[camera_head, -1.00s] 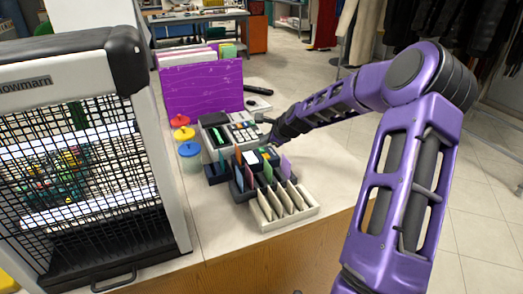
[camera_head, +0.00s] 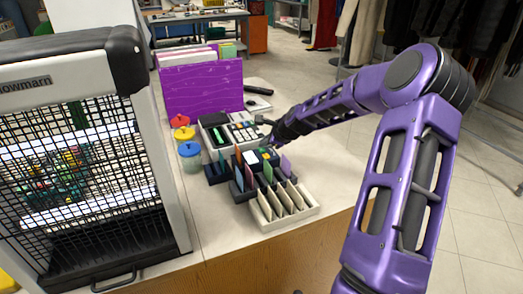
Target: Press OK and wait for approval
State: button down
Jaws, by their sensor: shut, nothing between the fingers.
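A payment terminal or register with a dark screen (camera_head: 214,119) and pale keys (camera_head: 243,131) sits on the counter, just behind the card racks. A green patch shows on the screen. My gripper (camera_head: 264,140) is shut and empty at the right edge of the keys, pointing down and left. It is small in the picture, and I cannot tell whether its tip touches a key. The OK key cannot be made out.
Dark card racks (camera_head: 217,175) and a cream divider tray (camera_head: 266,222) stand in front. Lidded jars (camera_head: 190,157) and a purple file holder (camera_head: 200,90) are left and behind. A mesh-fronted cabinet (camera_head: 80,160) fills the left. The counter's right (camera_head: 330,160) is clear.

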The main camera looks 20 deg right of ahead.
aim_at(264, 151)
jog(key=shift+f, duration=0.5)
dwell(0.6)
jog(key=shift+r, duration=0.1)
jog(key=shift+r+p, duration=0.55)
jog(key=shift+r, duration=0.15)
notch_tip(264, 151, up, 5)
jog(key=p, duration=0.3)
jog(key=shift+p, duration=0.35)
dwell(0.5)
